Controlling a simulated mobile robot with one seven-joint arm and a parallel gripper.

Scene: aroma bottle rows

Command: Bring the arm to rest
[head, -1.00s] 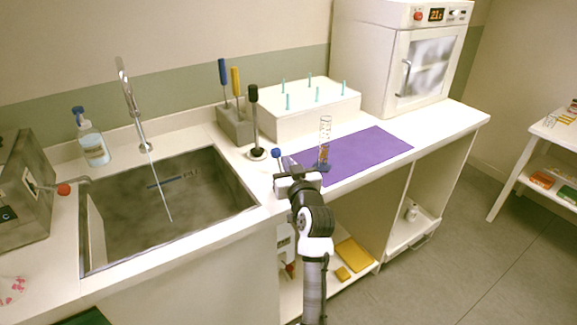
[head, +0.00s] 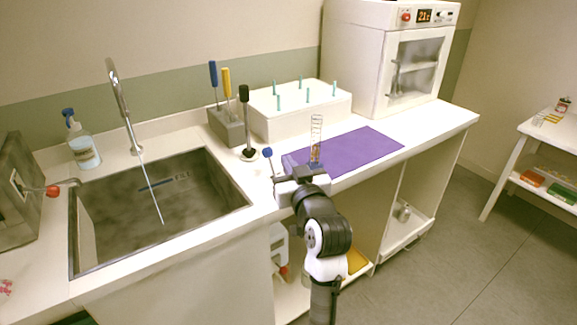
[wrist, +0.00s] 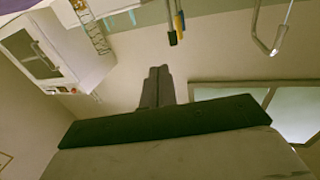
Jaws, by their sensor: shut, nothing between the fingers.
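My gripper (wrist: 158,72) shows in the wrist view with its two dark fingers together and nothing between them. In the head view my arm rises from the bottom and ends near the front edge of the counter (head: 230,228), left of the purple mat (head: 365,149). The fingertips are hard to make out there. A clear graduated cylinder (head: 316,142) stands upright on the mat, just beyond my wrist. From the head view I cannot tell how far apart they are.
A sink (head: 160,205) with a tap is at left. A tool holder (head: 228,127), white peg box (head: 300,110) and oven (head: 385,60) line the back. A blue-tipped stick (head: 267,153) is close to my gripper. Open floor (head: 430,275) lies at right.

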